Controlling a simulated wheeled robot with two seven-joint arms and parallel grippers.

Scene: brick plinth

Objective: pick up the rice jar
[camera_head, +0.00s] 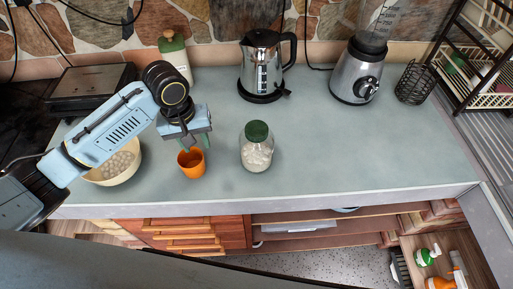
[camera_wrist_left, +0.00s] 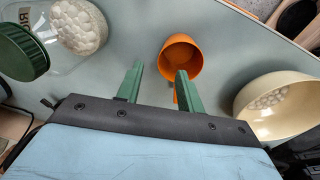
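The rice jar (camera_head: 257,153) is clear glass with a dark green lid and white contents. It stands upright on the grey-green counter, right of the orange cup. In the left wrist view the rice jar (camera_wrist_left: 80,28) is at the upper left, partly cut off, with the letters "RI" showing. My left gripper (camera_head: 196,142) is above the orange cup (camera_head: 191,163), left of the jar and apart from it. In the left wrist view its green fingers (camera_wrist_left: 159,72) are spread with nothing between them, and the orange cup (camera_wrist_left: 181,55) shows beyond them. My right gripper is not in view.
A cream bowl (camera_head: 116,166) with pale round things stands left of the cup. A kettle (camera_head: 262,66), a blender (camera_head: 358,78), a green-capped bottle (camera_head: 175,54) and a black wire holder (camera_head: 414,84) stand along the back. The counter right of the jar is clear.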

